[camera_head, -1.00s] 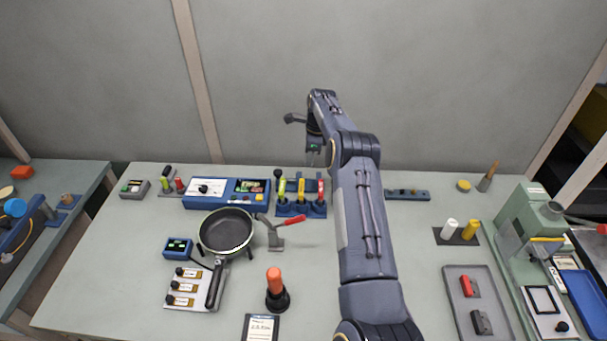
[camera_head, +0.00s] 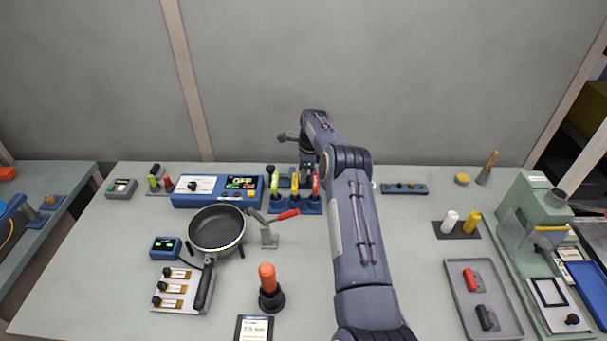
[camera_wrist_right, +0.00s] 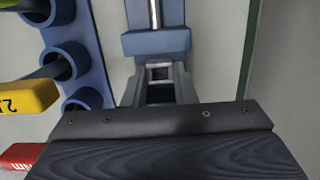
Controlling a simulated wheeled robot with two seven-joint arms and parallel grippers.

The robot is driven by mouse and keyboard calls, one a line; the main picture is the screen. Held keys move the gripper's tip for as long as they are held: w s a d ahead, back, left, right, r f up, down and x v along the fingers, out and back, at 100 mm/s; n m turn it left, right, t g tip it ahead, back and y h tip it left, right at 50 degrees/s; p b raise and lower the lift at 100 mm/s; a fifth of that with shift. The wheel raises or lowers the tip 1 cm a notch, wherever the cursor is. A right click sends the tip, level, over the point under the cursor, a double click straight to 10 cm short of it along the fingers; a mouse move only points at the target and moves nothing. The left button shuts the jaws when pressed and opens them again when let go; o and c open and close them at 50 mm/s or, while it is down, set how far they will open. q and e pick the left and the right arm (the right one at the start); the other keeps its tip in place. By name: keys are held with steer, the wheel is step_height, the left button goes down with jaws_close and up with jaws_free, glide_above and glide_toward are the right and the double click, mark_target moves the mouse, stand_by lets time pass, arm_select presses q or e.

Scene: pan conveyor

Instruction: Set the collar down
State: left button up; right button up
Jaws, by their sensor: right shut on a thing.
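My right gripper (camera_head: 307,172) points down at the back of the bench, behind the blue rack (camera_head: 283,208) of coloured drivers. In the right wrist view its fingers (camera_wrist_right: 160,78) are close together on a small grey square-holed piece, which I take for the collar (camera_wrist_right: 160,72). Its lower side is hidden. A blue block with a bright steel rod (camera_wrist_right: 155,12) lies just beyond the fingers; I cannot tell whether the collar touches it. The rack shows at the left of the wrist view with a yellow driver (camera_wrist_right: 28,95) and a red one (camera_wrist_right: 18,158). My left gripper is out of view.
A blue control box (camera_head: 218,191) stands left of the rack. A black pan (camera_head: 217,230), a red-handled clamp (camera_head: 268,232) and an orange-handled tool (camera_head: 268,285) are in front. A blue rail (camera_head: 405,188) lies right of my arm.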

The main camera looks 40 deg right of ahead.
steer(key=shift+f, duration=0.25)
steer(key=o, duration=0.9)
steer(key=shift+o, duration=0.2)
steer(key=shift+r, duration=0.1)
